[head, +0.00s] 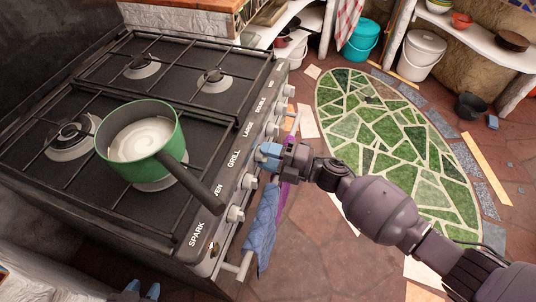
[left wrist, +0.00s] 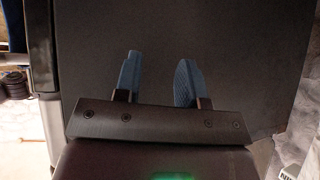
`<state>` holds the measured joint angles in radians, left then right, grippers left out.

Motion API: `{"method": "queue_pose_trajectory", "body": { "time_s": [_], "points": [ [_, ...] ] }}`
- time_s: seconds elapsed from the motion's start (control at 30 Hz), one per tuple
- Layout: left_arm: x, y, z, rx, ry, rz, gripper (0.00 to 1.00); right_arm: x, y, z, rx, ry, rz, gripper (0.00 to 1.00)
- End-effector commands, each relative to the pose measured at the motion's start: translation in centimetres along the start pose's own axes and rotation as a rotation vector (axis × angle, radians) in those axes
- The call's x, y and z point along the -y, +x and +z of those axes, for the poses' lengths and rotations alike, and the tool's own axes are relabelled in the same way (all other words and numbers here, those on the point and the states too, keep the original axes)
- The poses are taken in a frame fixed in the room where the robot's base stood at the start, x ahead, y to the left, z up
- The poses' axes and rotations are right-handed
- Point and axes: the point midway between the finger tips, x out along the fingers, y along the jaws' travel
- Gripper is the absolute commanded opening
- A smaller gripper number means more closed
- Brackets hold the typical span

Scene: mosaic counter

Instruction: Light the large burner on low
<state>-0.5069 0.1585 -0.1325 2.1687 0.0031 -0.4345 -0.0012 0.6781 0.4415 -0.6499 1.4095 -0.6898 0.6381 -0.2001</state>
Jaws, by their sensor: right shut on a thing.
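The black gas stove (head: 205,140) has a front panel with several pale knobs and printed labels. My right gripper (head: 268,157) has blue fingertips shut at the panel on the knob that lines up with the LARGE label (head: 249,128); the fingers hide that knob, so I cannot see its angle. The GRILL knob (head: 249,181) is beside the fingers. A green pot (head: 172,130) with white contents stands on a front burner (head: 155,184) and mostly hides it. I see no flame. My left gripper (head: 142,290) is at the bottom edge; the left wrist view shows its fingers (left wrist: 160,82) apart and empty.
The pot's dark handle (head: 195,184) reaches toward the panel. A blue cloth (head: 262,225) hangs on the oven rail. A green mosaic (head: 390,125) covers the floor to the right. Teal (head: 360,40) and white (head: 421,55) buckets stand beyond.

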Motion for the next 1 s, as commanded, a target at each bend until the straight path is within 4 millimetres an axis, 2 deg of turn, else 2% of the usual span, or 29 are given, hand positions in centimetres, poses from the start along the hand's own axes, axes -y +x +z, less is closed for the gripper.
{"method": "queue_pose_trajectory", "body": {
  "time_s": [0.5,1.0],
  "points": [
    [-0.04,0.58,0.47,0.007,0.006,0.004,0.37,0.13,-0.05,0.09,-0.027,-0.385,-0.019,0.15],
    [-0.02,0.43,0.71,0.012,0.005,0.004,0.37,-0.03,-0.03,0.12,-0.034,-0.492,-0.023,0.15]
  ]
}}
